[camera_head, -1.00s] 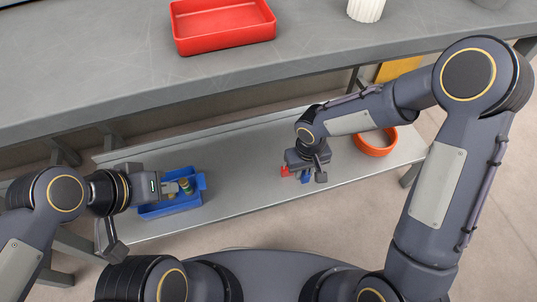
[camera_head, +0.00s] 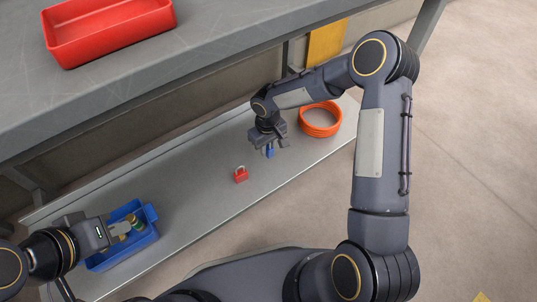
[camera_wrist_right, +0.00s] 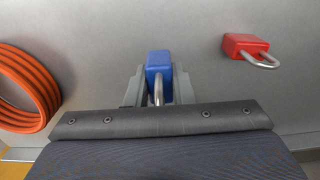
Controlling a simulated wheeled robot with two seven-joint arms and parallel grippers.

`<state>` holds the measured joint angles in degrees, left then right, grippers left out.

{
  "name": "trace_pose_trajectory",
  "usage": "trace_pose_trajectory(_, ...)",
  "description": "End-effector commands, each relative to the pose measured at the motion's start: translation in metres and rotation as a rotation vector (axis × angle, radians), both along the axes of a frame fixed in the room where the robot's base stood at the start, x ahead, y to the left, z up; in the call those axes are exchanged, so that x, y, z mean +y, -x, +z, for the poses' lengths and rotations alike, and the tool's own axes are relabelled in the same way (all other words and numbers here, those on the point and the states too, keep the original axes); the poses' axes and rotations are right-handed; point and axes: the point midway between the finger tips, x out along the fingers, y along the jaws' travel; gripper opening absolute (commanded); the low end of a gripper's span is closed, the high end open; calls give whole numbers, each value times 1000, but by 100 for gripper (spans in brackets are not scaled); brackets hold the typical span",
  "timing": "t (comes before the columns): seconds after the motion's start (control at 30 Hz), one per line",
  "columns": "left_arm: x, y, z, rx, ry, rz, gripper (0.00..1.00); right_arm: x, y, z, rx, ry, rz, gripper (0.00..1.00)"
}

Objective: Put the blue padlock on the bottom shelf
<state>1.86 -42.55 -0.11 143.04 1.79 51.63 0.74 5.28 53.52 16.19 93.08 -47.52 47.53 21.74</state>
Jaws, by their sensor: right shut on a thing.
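The blue padlock (camera_head: 270,152) is between the jaws of my right gripper (camera_head: 269,146), under the wrist. In the right wrist view, its blue body (camera_wrist_right: 159,61) shows between the two grey fingers (camera_wrist_right: 158,76), with its shackle pointing back toward the palm. I cannot tell whether it touches the bottom shelf (camera_head: 195,172) or is just above it. My left gripper (camera_head: 122,228) is at the blue bin, its fingertips over the bin's contents; whether its jaws are open is unclear.
A red padlock (camera_head: 240,175) lies on the shelf, also in the right wrist view (camera_wrist_right: 246,46). An orange coil (camera_head: 320,119) lies at the shelf's right end. The blue bin (camera_head: 148,240) holds small items at the left. The worktop (camera_head: 190,60) with a red tray (camera_head: 108,40) overhangs the shelf.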

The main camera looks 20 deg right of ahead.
Motion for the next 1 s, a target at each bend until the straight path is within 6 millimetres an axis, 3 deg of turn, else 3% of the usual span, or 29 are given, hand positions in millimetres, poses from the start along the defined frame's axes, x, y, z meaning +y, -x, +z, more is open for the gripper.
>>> trace_pose_trajectory(0.23, 0, 0, -8, 0, 0, 0, 0, -6, -10, -16, -1, 0, 0, 0)
trace_pose_trajectory(0.43, 0, 0, -21, 0, 0, 0, 0, -7, -11, -46, 1, 0, 1, 0)
trace_pose_trajectory(0.83, 0, 0, -23, 0, 0, 0, 0, -7, -12, -50, -1, 1, 1, 0)
trace_pose_trajectory(0.87, 0, 0, -22, 0, 0, 0, 0, -7, -11, -49, -1, 0, 1, 24)
trace_pose_trajectory(1.0, 0, 0, -22, 0, 0, 0, 0, -7, -11, -49, -1, 0, 1, 42)
